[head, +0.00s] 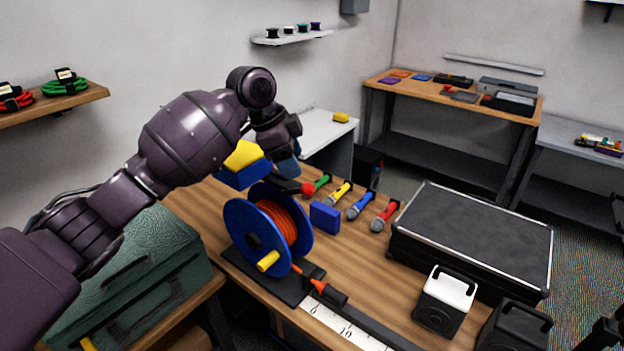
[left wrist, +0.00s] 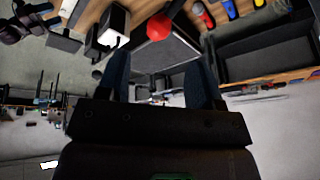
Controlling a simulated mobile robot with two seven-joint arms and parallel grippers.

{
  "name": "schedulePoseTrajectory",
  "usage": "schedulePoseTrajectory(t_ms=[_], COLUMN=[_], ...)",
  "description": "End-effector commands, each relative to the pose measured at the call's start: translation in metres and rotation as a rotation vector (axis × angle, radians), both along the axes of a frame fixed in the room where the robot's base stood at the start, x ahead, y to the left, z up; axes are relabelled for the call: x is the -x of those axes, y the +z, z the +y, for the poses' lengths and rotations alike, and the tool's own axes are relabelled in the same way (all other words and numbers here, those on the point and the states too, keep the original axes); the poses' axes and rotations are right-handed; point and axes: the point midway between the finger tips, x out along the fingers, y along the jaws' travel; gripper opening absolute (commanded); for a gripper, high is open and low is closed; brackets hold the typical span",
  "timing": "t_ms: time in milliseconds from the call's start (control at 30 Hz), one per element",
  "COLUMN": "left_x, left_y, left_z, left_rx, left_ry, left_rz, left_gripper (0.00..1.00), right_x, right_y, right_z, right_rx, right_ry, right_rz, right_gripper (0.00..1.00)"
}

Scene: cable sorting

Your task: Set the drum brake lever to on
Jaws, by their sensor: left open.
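The cable drum (head: 243,237) has blue flanges, orange cable and a yellow crank grip, and stands on a dark base on the wooden bench. A short dark lever with a red ball knob (head: 308,188) shows just behind the drum's top. My left gripper (head: 268,180) is above the drum, open and empty, pointing down near the knob. In the left wrist view the red knob (left wrist: 160,27) appears between the open fingers, beyond their tips; I see no contact. The lever's foot and any on/off marking are hidden. A dark part at the head view's lower right corner may be my right gripper.
Several coloured microphones (head: 360,206) and a blue block (head: 325,217) lie right of the drum. A black flight case (head: 470,235) and a white box (head: 444,298) stand further right. An orange-tipped plug (head: 330,293) lies before the drum. A green case (head: 150,270) is at left.

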Motion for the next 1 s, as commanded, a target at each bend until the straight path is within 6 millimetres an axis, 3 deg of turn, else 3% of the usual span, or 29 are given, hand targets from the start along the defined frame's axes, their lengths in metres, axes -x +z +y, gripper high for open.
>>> schedulePoseTrajectory(t_ms=[167,333,700,1000], left_x=[0.0,-0.002,-0.009,-0.011], left_y=[-0.008,-0.029,-0.083,-0.1], left_z=[-0.003,-0.012,-0.034,-0.041], left_rx=[-0.001,-0.001,-0.001,0.0], left_ry=[-0.003,-0.001,0.0,0.0], left_rz=[0.004,0.005,0.004,0.002], left_gripper=[0.6,0.6,0.6,0.6], right_x=[0.014,0.019,0.017,0.018], right_y=[-0.008,-0.009,-0.004,-0.003], right_z=[-0.002,-0.003,-0.003,-0.003], right_rx=[0.001,0.001,0.002,0.003], right_ry=[-0.007,-0.01,-0.008,-0.008], right_rz=[0.028,0.043,0.042,0.043], right_gripper=[0.53,0.53,0.53,0.53])
